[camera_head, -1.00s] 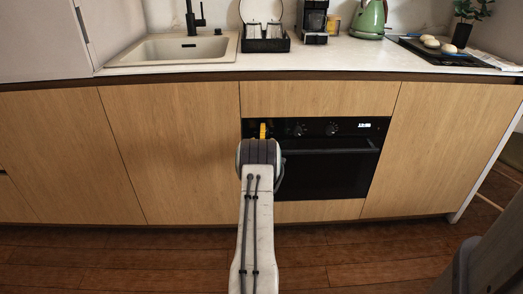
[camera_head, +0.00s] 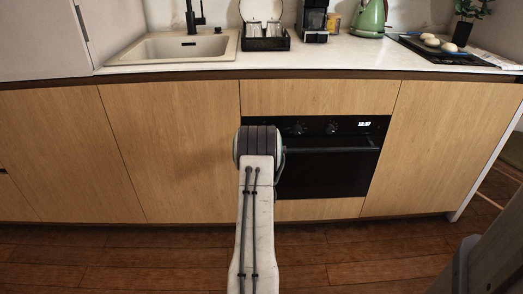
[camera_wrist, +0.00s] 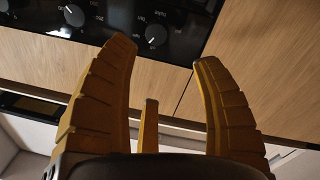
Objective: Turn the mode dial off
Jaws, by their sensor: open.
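The mode dial (camera_wrist: 156,36) appears to be the black knob with word labels around it, near one end of the oven panel in the wrist view. I see no contact, and the exact gap is hard to judge. In the head view my arm hides the gripper and this dial. The black oven (camera_head: 326,170) stands beyond my arm.
Two more dials, a middle one (camera_head: 298,129) and a right one (camera_head: 331,129), and a lit display (camera_head: 364,125) share the panel. The oven handle (camera_head: 330,150) runs below. Wooden cabinet fronts (camera_head: 170,150) flank the oven. The counter (camera_head: 345,58) overhangs above.

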